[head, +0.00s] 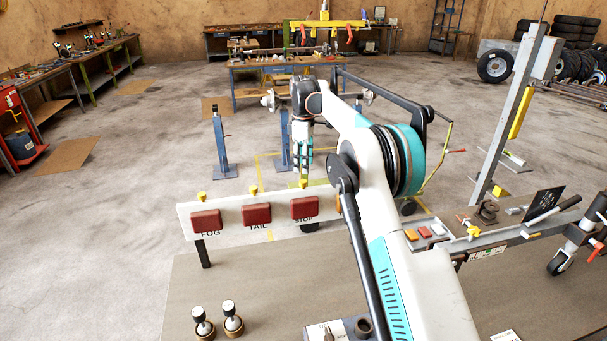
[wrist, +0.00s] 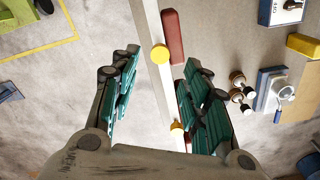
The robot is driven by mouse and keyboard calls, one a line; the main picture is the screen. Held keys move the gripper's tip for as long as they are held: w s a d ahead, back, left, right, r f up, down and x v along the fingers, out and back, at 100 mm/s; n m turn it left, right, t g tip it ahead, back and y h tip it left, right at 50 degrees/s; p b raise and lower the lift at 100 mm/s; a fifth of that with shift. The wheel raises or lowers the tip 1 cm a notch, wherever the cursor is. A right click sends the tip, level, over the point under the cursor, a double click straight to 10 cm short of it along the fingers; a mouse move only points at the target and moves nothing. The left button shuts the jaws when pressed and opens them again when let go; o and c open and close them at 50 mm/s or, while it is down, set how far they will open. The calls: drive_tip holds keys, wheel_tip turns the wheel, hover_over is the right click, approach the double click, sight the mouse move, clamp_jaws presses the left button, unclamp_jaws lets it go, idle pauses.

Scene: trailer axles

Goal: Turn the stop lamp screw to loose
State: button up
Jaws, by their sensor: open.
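The stop lamp (head: 304,208) is a red block on a white board, with the word STOP below it. Its yellow screw (head: 304,183) stands on the board's top edge. My gripper (head: 303,165) points down just above this screw and is open and empty. In the wrist view, a yellow round screw head (wrist: 159,53), which appears to be the stop one, lies between the two spread fingers, apart from both. A red lamp (wrist: 172,37) is beside it. Whether the fingertips reach down to the screw's height is unclear.
The tail lamp (head: 257,214) and fog lamp (head: 206,221) sit to the left, each with a yellow screw above. A second screw (wrist: 177,128) lies nearer the palm, close to one finger. Two white-topped cylinders (head: 231,318) stand on the bench. The board's right part is behind my arm.

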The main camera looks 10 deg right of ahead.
wheel_tip(320, 180, up, 5)
drive_tip(key=shift+r, duration=0.1)
idle(0.4)
drive_tip(key=s+r+m+t+b, duration=0.2)
drive_tip(key=s+r+m+b, duration=0.15)
drive_tip(key=s, duration=0.85)
drive_tip(key=s+r+m+t+b, duration=0.2)
drive_tip(key=s+r+m+b, duration=0.15)
drive_tip(key=s, duration=0.85)
drive_tip(key=s+f+m+t+b, duration=0.1)
drive_tip(key=s+f+m+b, duration=0.2)
drive_tip(key=s+f, duration=0.7)
drive_tip(key=s+f+m+t+b, duration=0.2)
drive_tip(key=s+f, duration=0.8)
drive_tip(key=s, duration=0.6)
drive_tip(key=shift+s+m+b, duration=0.2)
drive_tip(key=shift+m+b, duration=0.3)
drive_tip(key=shift+b, duration=0.55)
